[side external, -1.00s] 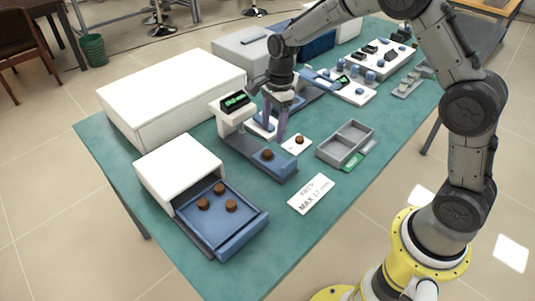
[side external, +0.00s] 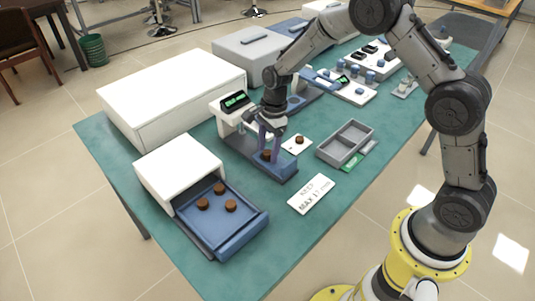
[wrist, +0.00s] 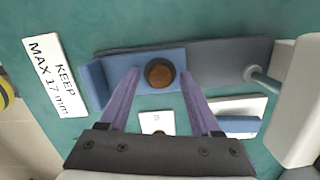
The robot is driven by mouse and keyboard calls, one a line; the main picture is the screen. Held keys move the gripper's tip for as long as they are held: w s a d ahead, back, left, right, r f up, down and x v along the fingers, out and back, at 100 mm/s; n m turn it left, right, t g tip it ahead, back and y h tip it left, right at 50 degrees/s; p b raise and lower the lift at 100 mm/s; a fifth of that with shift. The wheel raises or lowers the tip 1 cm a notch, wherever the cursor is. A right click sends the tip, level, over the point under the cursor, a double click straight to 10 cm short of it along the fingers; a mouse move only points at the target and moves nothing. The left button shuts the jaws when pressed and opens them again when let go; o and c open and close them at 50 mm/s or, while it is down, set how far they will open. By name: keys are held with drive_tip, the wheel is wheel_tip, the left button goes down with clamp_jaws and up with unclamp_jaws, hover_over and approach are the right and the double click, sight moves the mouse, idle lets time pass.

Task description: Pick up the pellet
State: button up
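A brown round pellet (side external: 266,155) sits on the blue end of the measuring stand (side external: 284,172), below the stand's display head. It also shows from above in the wrist view (wrist: 160,73). My gripper (side external: 267,153) is low over this stand, with its purple fingers pointing down. In the wrist view my gripper (wrist: 160,75) is open, with one fingertip on each side of the pellet and gaps between. Another brown pellet (side external: 299,140) lies on a white pad (side external: 291,149) just right of the stand. Three more pellets (side external: 219,188) lie on the blue furnace tray (side external: 222,235).
A white card reading "KEEP MAX 17 mm" (side external: 312,194) lies at the front. A grey two-compartment tray (side external: 345,143) stands to the right. The stand's white display head (side external: 232,112) is close behind my gripper. White furnace boxes (side external: 172,93) fill the left and back.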

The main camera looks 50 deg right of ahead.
clamp_jaws()
